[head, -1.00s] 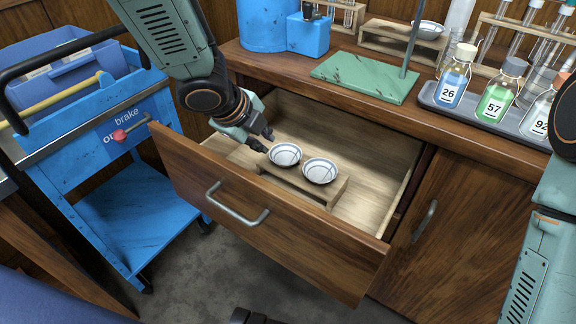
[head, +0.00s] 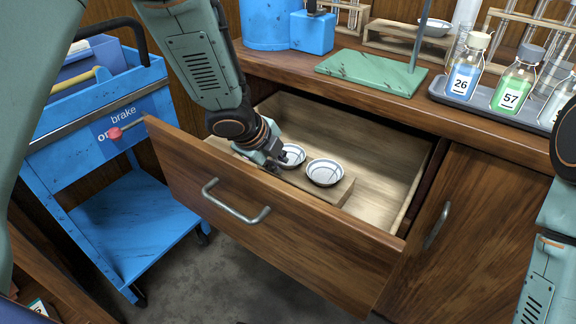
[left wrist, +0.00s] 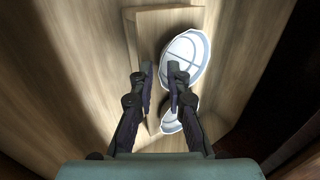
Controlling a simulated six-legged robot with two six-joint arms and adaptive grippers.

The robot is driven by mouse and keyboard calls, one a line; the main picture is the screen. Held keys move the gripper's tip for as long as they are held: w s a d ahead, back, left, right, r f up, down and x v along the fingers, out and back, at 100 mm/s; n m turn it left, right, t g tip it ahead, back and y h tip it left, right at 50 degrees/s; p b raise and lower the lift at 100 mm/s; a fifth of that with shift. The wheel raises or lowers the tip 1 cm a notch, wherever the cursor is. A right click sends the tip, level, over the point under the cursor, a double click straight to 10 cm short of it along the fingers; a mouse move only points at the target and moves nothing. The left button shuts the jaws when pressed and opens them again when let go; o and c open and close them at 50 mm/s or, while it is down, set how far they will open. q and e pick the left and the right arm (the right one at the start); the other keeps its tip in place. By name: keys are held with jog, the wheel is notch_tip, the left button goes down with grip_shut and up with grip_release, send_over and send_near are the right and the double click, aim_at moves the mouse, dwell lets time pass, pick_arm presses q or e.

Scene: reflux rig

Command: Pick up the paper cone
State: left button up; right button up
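The right finger overlaps one cone (left wrist: 190,48); the other cone (left wrist: 172,122) is partly hidden behind that finger. My right gripper is out of view.
The drawer front (head: 270,215) with its metal handle stands before the rack. On the counter are a green stand base (head: 370,75) and a grey tray (head: 490,113) of numbered bottles. A blue cart (head: 110,180) stands left. The drawer's right side is empty.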

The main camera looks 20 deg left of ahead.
pick_arm(q)
jog(key=shift+w+d+f, duration=0.1)
jog(key=shift+w+f, duration=0.15)
jog(key=shift+f, duration=0.05)
jog(key=shift+s+r, duration=0.1)
jog(key=shift+s, duration=0.05)
jog(key=shift+c, duration=0.8)
grip_shut()
jog(key=shift+r, duration=0.1)
notch_tip(320, 180, up, 10)
jog(key=p, duration=0.8)
jog(key=shift+p, duration=0.3)
